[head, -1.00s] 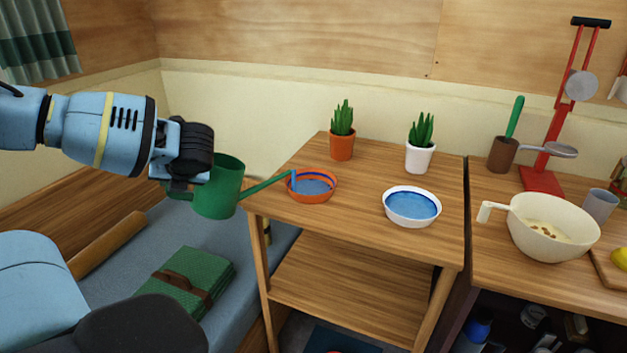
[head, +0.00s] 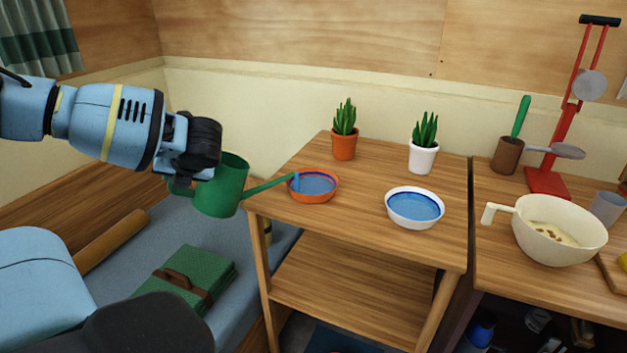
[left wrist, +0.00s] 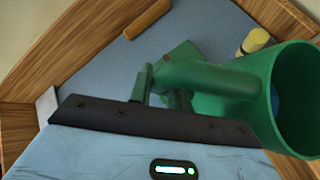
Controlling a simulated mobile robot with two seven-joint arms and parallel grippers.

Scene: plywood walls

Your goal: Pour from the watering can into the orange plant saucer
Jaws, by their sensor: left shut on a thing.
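The green watering can (head: 221,188) is held by my left gripper (head: 188,180), which is shut on its handle at the can's left side. The can is tilted, its spout pointing right, with the tip over the left rim of the orange plant saucer (head: 313,197). Blue water shows at the spout tip and in the saucer. The left wrist view shows the can (left wrist: 292,105) close up, with some blue inside its mouth. The saucer sits at the shelf top's left edge. My right gripper is not in view.
A white saucer (head: 415,222) with blue water stands to the right on the wooden shelf top (head: 375,178). Potted plants in an orange pot (head: 344,147) and a white pot (head: 423,158) stand behind. A cream bowl (head: 555,247) is on the right counter.

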